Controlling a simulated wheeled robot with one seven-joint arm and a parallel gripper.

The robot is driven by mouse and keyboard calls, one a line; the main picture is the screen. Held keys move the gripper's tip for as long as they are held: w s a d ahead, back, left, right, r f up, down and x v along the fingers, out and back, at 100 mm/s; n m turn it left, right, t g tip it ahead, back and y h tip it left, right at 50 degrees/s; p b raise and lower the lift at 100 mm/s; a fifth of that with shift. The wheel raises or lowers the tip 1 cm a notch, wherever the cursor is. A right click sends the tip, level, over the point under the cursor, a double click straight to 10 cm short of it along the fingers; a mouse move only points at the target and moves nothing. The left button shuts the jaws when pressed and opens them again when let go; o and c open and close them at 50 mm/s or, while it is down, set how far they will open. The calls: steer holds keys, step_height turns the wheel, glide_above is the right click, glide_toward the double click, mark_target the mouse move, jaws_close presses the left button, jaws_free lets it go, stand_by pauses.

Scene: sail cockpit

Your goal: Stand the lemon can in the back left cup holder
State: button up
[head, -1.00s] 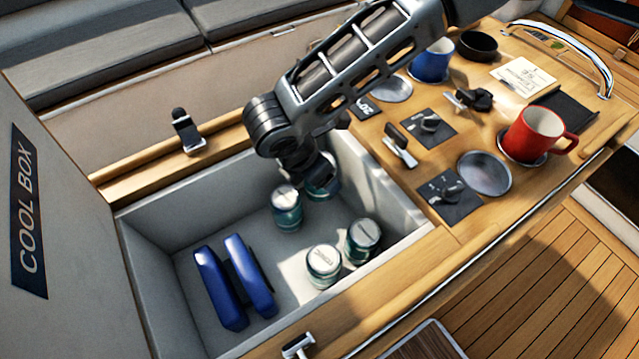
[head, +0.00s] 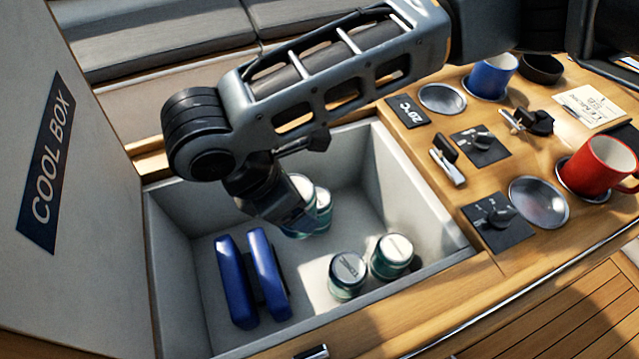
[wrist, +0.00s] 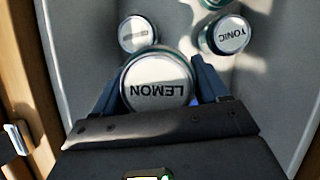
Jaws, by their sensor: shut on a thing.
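The lemon can (wrist: 158,82) has a silver lid reading LEMON and sits between the two fingers of my gripper (wrist: 155,92) in the wrist view. My gripper is shut on it. In the head view my gripper (head: 300,215) is inside the cool box (head: 400,200), beside two cans that overlap; I cannot tell which of them is the lemon can. The back left cup holder (head: 442,98) is an empty round metal recess on the wooden console, to the right of the box.
A tonic can (head: 348,268) and another can (head: 393,250) stand on the box floor. Blue ice packs (head: 250,275) stand at the left. The box wall separates them from the console. A blue mug (head: 490,75) and red mug (head: 598,165) fill two holders; the front left holder (head: 538,202) is empty.

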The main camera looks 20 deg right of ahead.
steer(key=shift+s+a+b, duration=0.15)
steer(key=shift+s+a, duration=0.1)
steer(key=shift+a, duration=0.65)
steer(key=shift+s+a+b, duration=0.1)
steer(key=shift+s+a, duration=0.15)
steer(key=shift+a, duration=0.6)
steer(key=shift+s+a+b, duration=0.15)
steer(key=shift+s+a, duration=0.1)
steer(key=shift+a, duration=0.65)
